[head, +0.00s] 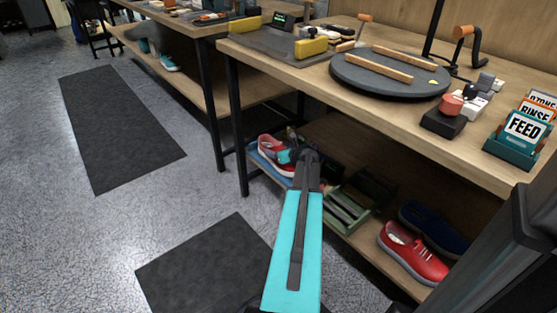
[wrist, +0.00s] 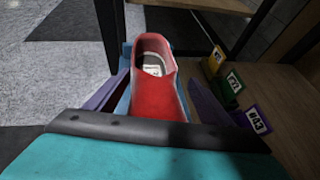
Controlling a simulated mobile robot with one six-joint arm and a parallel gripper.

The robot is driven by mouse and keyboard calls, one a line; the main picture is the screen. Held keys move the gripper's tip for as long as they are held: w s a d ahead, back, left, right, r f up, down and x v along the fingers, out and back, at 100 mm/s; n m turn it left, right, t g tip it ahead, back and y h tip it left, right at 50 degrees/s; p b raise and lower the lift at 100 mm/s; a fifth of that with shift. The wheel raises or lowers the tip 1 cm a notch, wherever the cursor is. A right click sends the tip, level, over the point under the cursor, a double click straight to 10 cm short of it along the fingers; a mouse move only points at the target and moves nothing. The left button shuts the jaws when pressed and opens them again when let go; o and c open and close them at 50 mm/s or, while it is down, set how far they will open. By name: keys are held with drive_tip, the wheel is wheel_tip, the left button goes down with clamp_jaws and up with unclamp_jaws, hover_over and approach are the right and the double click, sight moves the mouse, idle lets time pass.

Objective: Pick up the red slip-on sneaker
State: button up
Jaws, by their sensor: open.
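The red slip-on sneaker (wrist: 156,95) lies in a blue tray (wrist: 126,58) in the wrist view, its opening with a pale labelled insole facing the far end. My gripper (wrist: 158,98) is open, with one purple finger on each side of the sneaker. Whether the fingers touch it, and how deep they reach, I cannot tell. In the head view the sneaker (head: 268,148) is on the lower shelf at the left end of the bench, partly hidden by my gripper (head: 289,156). The near end of the sneaker is hidden behind my gripper body in the wrist view.
Another red shoe (head: 412,253) and a dark blue shoe (head: 434,229) sit on the shelf at right. A green crate (head: 347,213) stands between. Numbered tags (wrist: 233,83) stand right of the tray. The bench leg (head: 237,128) and tabletop (head: 300,72) are close by.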

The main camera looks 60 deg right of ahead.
drive_tip(key=c, duration=1.3)
drive_tip(key=shift+c, duration=0.2)
drive_tip(key=shift+r, duration=0.1)
wheel_tip(320, 180, up, 10)
drive_tip(key=p, duration=0.4)
